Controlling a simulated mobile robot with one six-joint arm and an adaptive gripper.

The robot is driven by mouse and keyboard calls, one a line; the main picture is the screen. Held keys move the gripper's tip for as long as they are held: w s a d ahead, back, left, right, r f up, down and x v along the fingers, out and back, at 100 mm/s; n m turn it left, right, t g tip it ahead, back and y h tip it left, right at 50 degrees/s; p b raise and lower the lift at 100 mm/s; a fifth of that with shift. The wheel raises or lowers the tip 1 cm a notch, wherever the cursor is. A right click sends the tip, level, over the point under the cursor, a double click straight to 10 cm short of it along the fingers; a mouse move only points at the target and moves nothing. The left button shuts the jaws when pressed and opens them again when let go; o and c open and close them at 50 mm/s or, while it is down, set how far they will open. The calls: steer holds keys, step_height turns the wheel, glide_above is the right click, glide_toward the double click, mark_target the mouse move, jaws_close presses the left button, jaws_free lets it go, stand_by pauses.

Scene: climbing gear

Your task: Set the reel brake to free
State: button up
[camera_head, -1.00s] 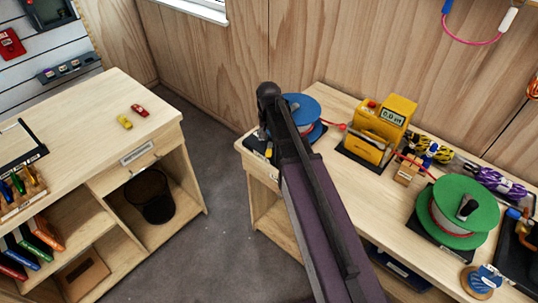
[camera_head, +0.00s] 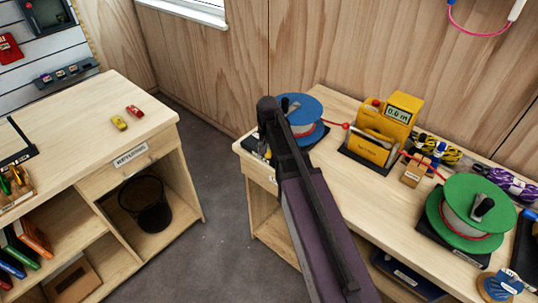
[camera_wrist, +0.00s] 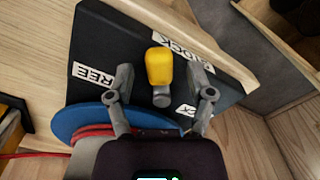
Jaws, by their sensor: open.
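The reel brake lever has a yellow knob (camera_wrist: 160,67) on a grey stem and stands on a black base plate (camera_wrist: 125,45). White labels on the plate read "FREE" (camera_wrist: 93,74), to the left of the knob, and "LOCK" (camera_wrist: 190,55), partly hidden just beyond it. My gripper (camera_wrist: 160,80) is open, with one finger on each side of the lever; I cannot tell if either touches it. The blue reel (camera_wrist: 85,118) with red cord lies left of and below the lever. In the head view the blue reel (camera_head: 301,106) is partly behind my arm.
A yellow meter (camera_head: 372,148) stands right of the blue reel, with red cord running to it. A green reel (camera_head: 462,239) sits further right on the bench (camera_head: 345,205). Coiled ropes lie behind. A second counter (camera_head: 75,110) stands left across a floor gap.

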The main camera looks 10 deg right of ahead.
steer(key=shift+f, duration=0.2)
jaws_close()
stand_by(0.3)
steer(key=shift+s+d+n, duration=0.1)
steer(key=shift+d+n, duration=0.4)
steer(key=shift+n, duration=0.7)
jaws_free()
